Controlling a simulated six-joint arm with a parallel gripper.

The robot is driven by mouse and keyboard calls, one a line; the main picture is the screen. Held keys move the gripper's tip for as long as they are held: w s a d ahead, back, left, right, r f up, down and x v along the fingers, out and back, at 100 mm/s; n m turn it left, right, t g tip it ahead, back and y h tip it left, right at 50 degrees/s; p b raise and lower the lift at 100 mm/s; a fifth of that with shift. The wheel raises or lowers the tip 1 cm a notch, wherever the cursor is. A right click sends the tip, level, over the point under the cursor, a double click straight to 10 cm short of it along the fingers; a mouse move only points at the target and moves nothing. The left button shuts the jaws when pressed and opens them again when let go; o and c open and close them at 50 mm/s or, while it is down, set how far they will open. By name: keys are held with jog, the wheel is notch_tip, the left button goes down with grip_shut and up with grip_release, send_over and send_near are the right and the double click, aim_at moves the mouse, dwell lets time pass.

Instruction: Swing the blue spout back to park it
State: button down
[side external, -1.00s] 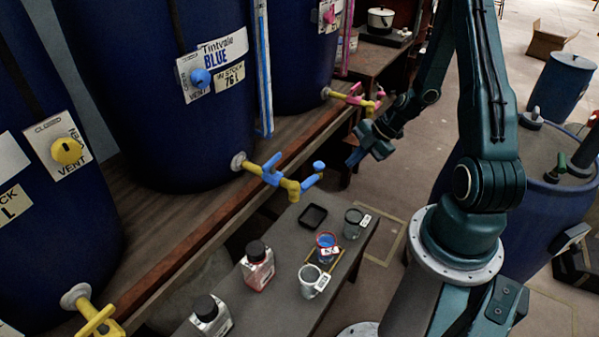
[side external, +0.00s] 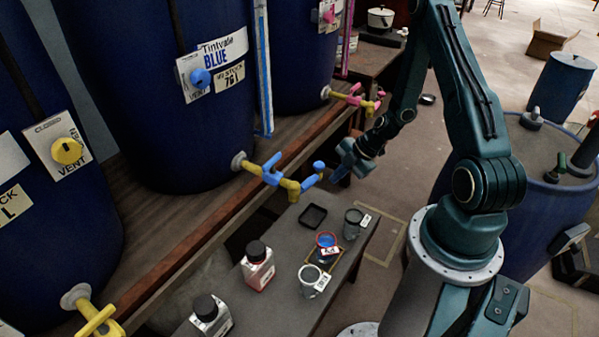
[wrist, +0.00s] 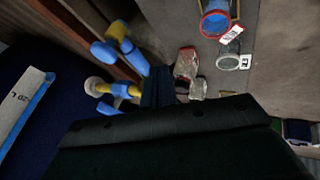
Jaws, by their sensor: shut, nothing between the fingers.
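The blue spout (side external: 311,181) sits at the end of the yellow tap on the Tintvale BLUE vat (side external: 150,90). A blue handle (side external: 271,168) sits farther back on the same tap. My gripper (side external: 341,168) is shut and empty, just right of the spout with a small gap showing. In the wrist view blue and yellow tap parts (wrist: 122,90) lie close beside my dark fingers (wrist: 158,88); I cannot tell there whether they touch.
A pink-handled tap (side external: 356,97) stands behind my gripper.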

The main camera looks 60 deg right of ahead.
jog(key=shift+w+a+f, duration=0.1)
jog(key=shift+w+f, duration=0.4)
jog(key=shift+w, duration=0.35)
jog(key=shift+w+a+f, duration=0.1)
jog(key=shift+w+f, duration=0.4)
jog(key=shift+w, duration=0.35)
jog(key=shift+w+f, duration=0.5)
jog(key=shift+w, duration=0.35)
jog(key=shift+w+d, duration=0.15)
jog(key=shift+w, duration=0.45)
jog(key=shift+w+d, duration=0.15)
jog(key=shift+w, duration=0.4)
jog(key=shift+s, duration=0.2)
jog(key=shift+s, duration=0.65)
send_near(312, 178)
jog(key=s+r, duration=0.2)
jog(key=s, duration=0.1)
jog(key=s+d, duration=0.1)
jog(key=s, duration=0.1)
jog(key=shift+r, duration=0.4)
